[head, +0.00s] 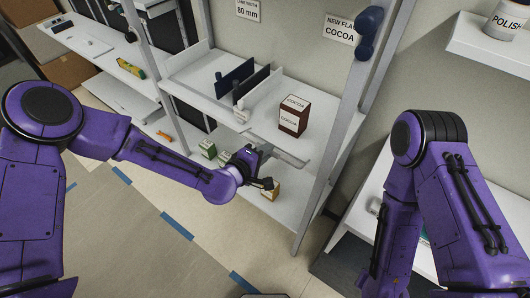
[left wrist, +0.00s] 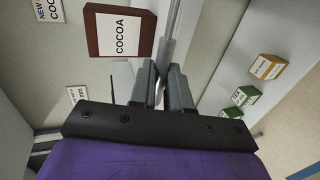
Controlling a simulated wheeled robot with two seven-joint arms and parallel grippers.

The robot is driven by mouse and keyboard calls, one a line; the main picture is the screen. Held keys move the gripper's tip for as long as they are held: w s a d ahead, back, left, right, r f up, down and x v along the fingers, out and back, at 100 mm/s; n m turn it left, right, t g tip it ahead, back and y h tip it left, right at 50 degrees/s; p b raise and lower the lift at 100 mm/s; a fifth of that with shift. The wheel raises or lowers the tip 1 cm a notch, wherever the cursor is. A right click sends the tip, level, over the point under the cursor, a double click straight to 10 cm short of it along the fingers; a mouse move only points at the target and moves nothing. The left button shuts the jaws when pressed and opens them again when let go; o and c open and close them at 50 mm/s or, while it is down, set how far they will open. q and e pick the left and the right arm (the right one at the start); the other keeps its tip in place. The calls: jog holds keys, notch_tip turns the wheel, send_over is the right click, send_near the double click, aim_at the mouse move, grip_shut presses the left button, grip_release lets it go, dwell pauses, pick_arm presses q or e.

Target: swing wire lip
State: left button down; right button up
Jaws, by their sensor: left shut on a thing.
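The wire lip (head: 288,157) shows as a thin grey bar along the front edge of the middle shelf, below the cocoa box. In the left wrist view the grey bar (left wrist: 170,35) runs down between the fingers. My left gripper (head: 267,155) is at this shelf edge, and in the left wrist view its two fingers (left wrist: 163,78) are shut on the bar. The fingers hide the bar's held part. My right arm is at the right of the head view; its gripper is out of view.
A brown cocoa box (head: 293,116) stands on the middle shelf (head: 255,130), close behind the lip, right of dark dividers (head: 238,76). Small green boxes (head: 207,148) and an orange box (head: 271,191) stand on the lower shelf. A grey post (head: 340,130) rises at the right.

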pick_arm(q)
jog(key=shift+w+d+r, duration=0.1)
jog(key=shift+w+r, duration=0.1)
jog(key=shift+r, duration=0.3)
jog(key=shift+w+d+r+p, duration=0.1)
jog(key=shift+w+r+p, duration=0.15)
jog(key=shift+r+p, duration=0.15)
jog(key=shift+w+d+r, duration=0.15)
jog(key=shift+d+r, duration=0.05)
jog(key=shift+r, duration=0.1)
jog(key=shift+w+d+r, duration=0.15)
jog(key=shift+w+r, duration=0.1)
jog(key=shift+w+d+r, duration=0.15)
jog(key=shift+w+d, duration=0.1)
jog(key=shift+w, duration=0.05)
